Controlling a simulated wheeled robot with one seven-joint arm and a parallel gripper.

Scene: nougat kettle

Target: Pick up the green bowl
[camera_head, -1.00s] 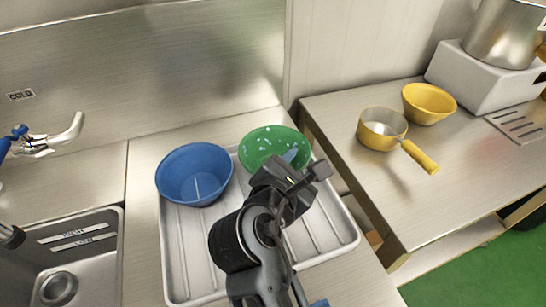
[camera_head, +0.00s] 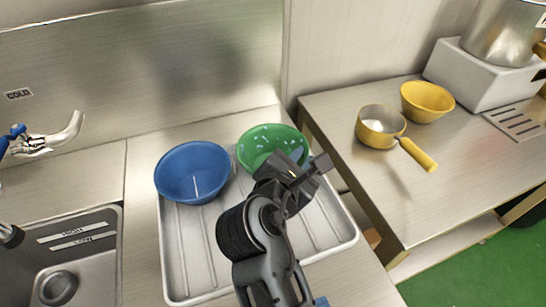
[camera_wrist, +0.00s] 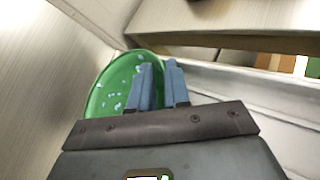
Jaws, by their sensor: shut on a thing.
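The green bowl (camera_head: 262,139) sits at the back right of the white tray (camera_head: 183,280), with light flecks on its inside. In the wrist view the green bowl (camera_wrist: 108,90) shows at the left, its right rim behind and between the blue fingers. My gripper (camera_head: 298,156) is at the bowl's right side. In the wrist view my gripper (camera_wrist: 160,82) has its two blue fingers close together, shut on the bowl's rim. The exact contact is partly hidden by the fingers.
A blue bowl (camera_head: 192,172) stands in the tray left of the green bowl. A sink (camera_head: 85,270) is at the left. On the right counter are a yellow-handled pan (camera_head: 380,127), a yellow bowl (camera_head: 427,101) and a large pot (camera_head: 500,35). A wall rises behind the tray.

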